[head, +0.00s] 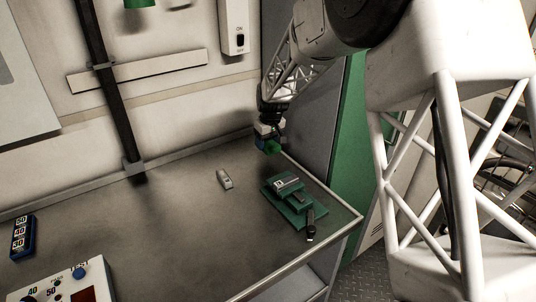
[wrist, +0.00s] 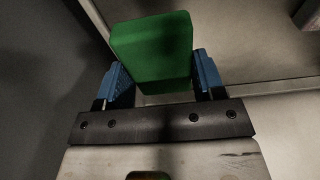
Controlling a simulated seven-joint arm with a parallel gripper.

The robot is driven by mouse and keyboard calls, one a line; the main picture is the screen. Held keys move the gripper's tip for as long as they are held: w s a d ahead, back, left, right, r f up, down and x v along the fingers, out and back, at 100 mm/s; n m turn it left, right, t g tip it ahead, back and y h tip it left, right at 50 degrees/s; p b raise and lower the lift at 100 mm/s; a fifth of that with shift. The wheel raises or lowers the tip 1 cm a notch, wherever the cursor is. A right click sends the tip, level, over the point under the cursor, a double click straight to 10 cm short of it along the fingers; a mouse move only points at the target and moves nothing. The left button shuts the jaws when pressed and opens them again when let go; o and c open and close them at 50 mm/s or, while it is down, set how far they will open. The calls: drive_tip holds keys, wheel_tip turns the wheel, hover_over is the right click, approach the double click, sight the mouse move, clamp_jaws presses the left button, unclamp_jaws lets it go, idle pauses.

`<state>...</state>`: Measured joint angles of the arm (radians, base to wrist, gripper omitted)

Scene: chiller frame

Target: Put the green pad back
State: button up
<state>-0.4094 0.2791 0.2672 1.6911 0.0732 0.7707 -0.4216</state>
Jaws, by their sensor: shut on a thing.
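The green pad (wrist: 152,48) is a plain block held between the two blue fingers of my gripper (wrist: 157,82) in the wrist view. In the head view my gripper (head: 268,142) is above the back right part of the table, and the green pad (head: 273,147) shows as a small green patch at its tip. The gripper is shut on the pad. The pad seems to be clear of the table top. A green stepped fixture (head: 291,203) with grey metal parts on it stands on the table, nearer the camera than my gripper.
A small light-coloured object (head: 224,179) lies left of the fixture. A blue box with numbers (head: 23,237) and a control panel (head: 72,284) are at the left front. A dark post (head: 112,95) stands at the wall. The table's middle is clear.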

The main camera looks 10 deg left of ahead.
sight(268, 160)
drive_tip(key=shift+f, duration=0.75)
drive_tip(key=shift+f, duration=1.9)
drive_tip(key=shift+f, duration=0.15)
drive_tip(key=o, duration=0.8)
drive_tip(key=shift+o, duration=0.2)
drive_tip(key=shift+r, duration=0.2)
drive_tip(key=r, duration=0.4)
drive_tip(key=s+d+r, duration=0.1)
drive_tip(key=r, duration=0.6)
drive_tip(key=shift+s+d+r, duration=0.15)
drive_tip(key=shift+r, duration=0.25)
